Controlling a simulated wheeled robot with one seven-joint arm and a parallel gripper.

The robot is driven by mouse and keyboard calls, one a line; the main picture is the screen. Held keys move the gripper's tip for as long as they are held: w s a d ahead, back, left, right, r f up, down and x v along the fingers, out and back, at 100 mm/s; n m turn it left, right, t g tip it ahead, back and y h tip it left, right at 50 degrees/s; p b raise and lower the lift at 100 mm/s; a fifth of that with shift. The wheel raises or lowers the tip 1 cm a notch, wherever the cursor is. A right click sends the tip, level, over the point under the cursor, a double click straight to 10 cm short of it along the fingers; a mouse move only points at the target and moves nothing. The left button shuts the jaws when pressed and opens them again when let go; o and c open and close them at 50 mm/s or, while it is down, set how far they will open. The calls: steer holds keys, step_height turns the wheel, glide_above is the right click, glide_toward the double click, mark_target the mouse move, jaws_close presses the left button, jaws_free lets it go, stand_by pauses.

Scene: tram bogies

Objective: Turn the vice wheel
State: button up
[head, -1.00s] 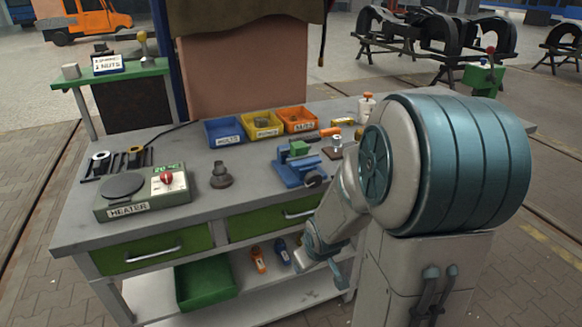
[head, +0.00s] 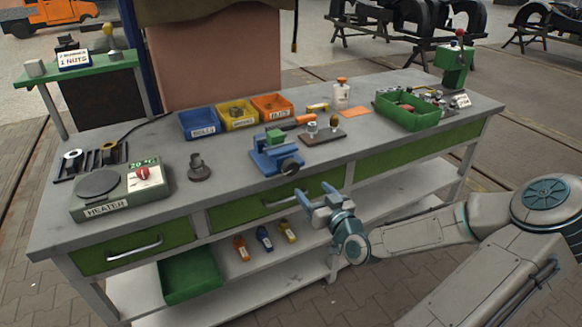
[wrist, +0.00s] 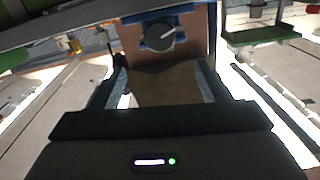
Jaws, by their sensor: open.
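The blue vice (head: 270,156) stands at the front edge of the grey workbench, with a green block (head: 275,137) at its jaws. Its dark round vice wheel (head: 290,167) faces the front. In the wrist view the wheel (wrist: 158,39) is ahead of my fingers, near the top centre, with a pale bar across its face. My gripper (head: 317,202) is open in front of the bench, below and slightly right of the wheel, and apart from it. Its two fingers also show in the wrist view (wrist: 165,80), with nothing held between them.
Drawer fronts (head: 270,203) and a lower shelf lie below the bench top. Blue, yellow and orange bins (head: 238,115) stand behind the vice. A green tray (head: 408,112) with parts is to the right, and a heater (head: 120,192) to the left.

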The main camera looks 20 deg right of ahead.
mark_target(293, 169)
steer(key=w, duration=0.4)
steer(key=w+p, duration=0.1)
steer(key=w, duration=0.8)
steer(key=shift+w+a, duration=0.3)
